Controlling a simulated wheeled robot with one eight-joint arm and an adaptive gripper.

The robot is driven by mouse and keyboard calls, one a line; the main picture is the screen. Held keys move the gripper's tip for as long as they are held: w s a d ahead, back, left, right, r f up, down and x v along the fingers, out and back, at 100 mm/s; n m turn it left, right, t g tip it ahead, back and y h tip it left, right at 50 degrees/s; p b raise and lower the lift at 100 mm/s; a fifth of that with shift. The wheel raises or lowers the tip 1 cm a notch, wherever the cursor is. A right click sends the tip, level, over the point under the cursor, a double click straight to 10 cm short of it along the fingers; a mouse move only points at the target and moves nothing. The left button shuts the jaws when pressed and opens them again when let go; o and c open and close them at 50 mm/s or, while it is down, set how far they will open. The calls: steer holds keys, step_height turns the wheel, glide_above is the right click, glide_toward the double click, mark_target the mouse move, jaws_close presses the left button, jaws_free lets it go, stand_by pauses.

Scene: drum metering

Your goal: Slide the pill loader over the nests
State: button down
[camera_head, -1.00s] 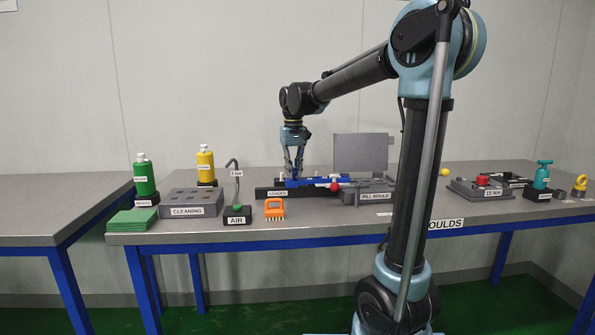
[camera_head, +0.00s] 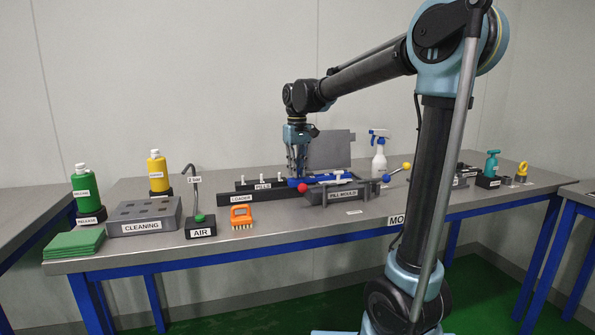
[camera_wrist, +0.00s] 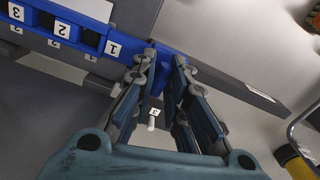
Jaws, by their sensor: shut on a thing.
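The blue pill loader (camera_head: 311,181) lies over the back of the grey pill mould (camera_head: 343,195). My gripper (camera_head: 297,176) is shut on the loader's left end. In the wrist view, the fingertips (camera_wrist: 163,66) pinch the blue loader (camera_wrist: 86,37) beside compartment 1. Compartments marked 2 and 3 stretch away to the upper left. The black base labelled LOADER (camera_head: 240,199) lies to the left of the mould. The nests are mostly hidden under the loader and behind the mould's front.
A grey upright plate (camera_head: 332,148) and a spray bottle (camera_head: 379,150) stand behind the mould. An orange brush (camera_head: 241,216) and the air stand (camera_head: 201,226) are at front left.

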steer(key=shift+w+d, duration=0.15)
steer(key=shift+d, duration=0.05)
steer(key=c, duration=1.6)
jaws_free()
steer(key=shift+d, duration=0.15)
steer(key=shift+c, duration=0.2)
steer(key=shift+r, duration=0.15)
steer(key=shift+r, duration=0.35)
step_height(320, 180, up, 11)
